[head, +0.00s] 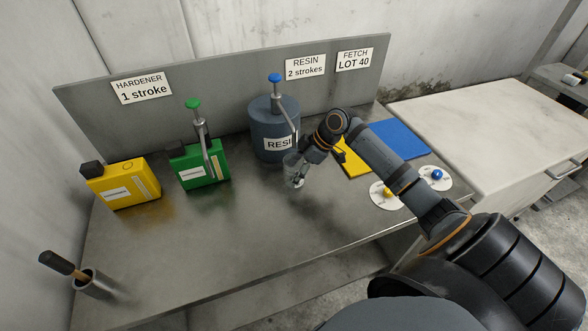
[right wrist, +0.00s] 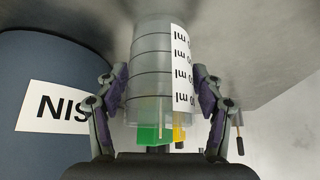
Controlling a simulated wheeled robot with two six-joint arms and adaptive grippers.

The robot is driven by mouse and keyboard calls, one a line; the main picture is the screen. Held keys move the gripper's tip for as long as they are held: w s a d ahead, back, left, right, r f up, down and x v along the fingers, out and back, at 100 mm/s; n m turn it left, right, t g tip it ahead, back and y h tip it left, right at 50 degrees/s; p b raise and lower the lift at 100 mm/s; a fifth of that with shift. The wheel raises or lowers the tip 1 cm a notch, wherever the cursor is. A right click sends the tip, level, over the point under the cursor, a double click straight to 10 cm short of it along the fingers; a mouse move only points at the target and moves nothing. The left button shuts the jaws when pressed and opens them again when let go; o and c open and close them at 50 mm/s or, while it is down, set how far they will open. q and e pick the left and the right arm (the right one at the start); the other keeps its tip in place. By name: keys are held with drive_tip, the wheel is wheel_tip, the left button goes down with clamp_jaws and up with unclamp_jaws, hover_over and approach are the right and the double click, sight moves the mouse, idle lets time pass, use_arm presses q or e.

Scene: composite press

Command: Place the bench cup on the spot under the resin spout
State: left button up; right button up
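The bench cup (head: 292,171) is clear, with measuring lines and a white ml scale that show in the right wrist view (right wrist: 150,70). My right gripper (head: 301,166) has a finger on each side of the cup and appears shut on it. The cup is beside the front of the blue-grey resin drum (head: 274,128), near the lower end of its spout (head: 293,128). The cup looks upright and at or just above the bench; I cannot tell whether it touches. The spot under the spout is hidden or cannot be made out. My left gripper is not in view.
A green can (head: 205,170) with a pump and a yellow can (head: 122,186) stand left of the drum. A metal holder (head: 95,285) with a handled tool is at the front left. Yellow and blue mats (head: 400,138) and two white discs (head: 435,180) lie to the right.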

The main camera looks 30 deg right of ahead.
drive_tip(key=shift+o, duration=0.5)
drive_tip(key=shift+r, duration=0.2)
drive_tip(key=p+v, duration=0.3)
drive_tip(key=v, duration=0.9)
drive_tip(key=shift+p, duration=0.3)
